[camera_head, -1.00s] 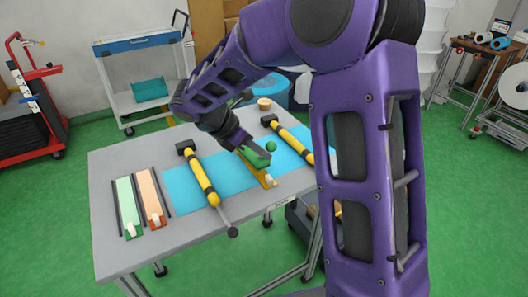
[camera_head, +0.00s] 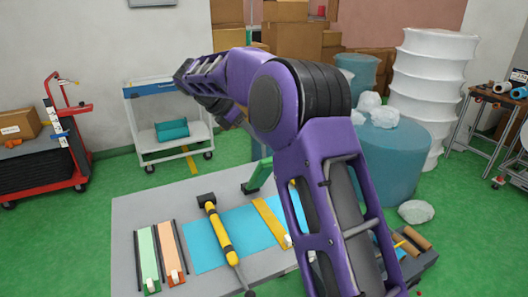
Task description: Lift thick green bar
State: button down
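The thick green bar (camera_head: 258,176) shows beside the purple arm in the head view, near the table's far edge. It is tilted, and its upper end passes behind my arm. I cannot tell whether its lower end touches the table. My arm is raised and folded over the table. My wrist runs back behind the elbow, and my gripper's fingers are hidden there, so I cannot see whether they hold the bar.
The grey table (camera_head: 125,215) carries a blue mat (camera_head: 200,250), a yellow-and-black tool (camera_head: 220,232), a yellow strip (camera_head: 268,220), a pale green strip (camera_head: 147,250) and an orange strip (camera_head: 170,245). A white cart (camera_head: 150,125) stands behind left; a large blue drum (camera_head: 400,165) stands behind right.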

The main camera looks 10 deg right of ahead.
jog(key=w+a+r, duration=0.1)
jog(key=w+a, duration=0.1)
jog(key=w, duration=0.4)
jog(key=shift+w+r, duration=0.25)
jog(key=shift+r, duration=0.1)
jog(key=shift+a, duration=0.1)
dwell(0.9)
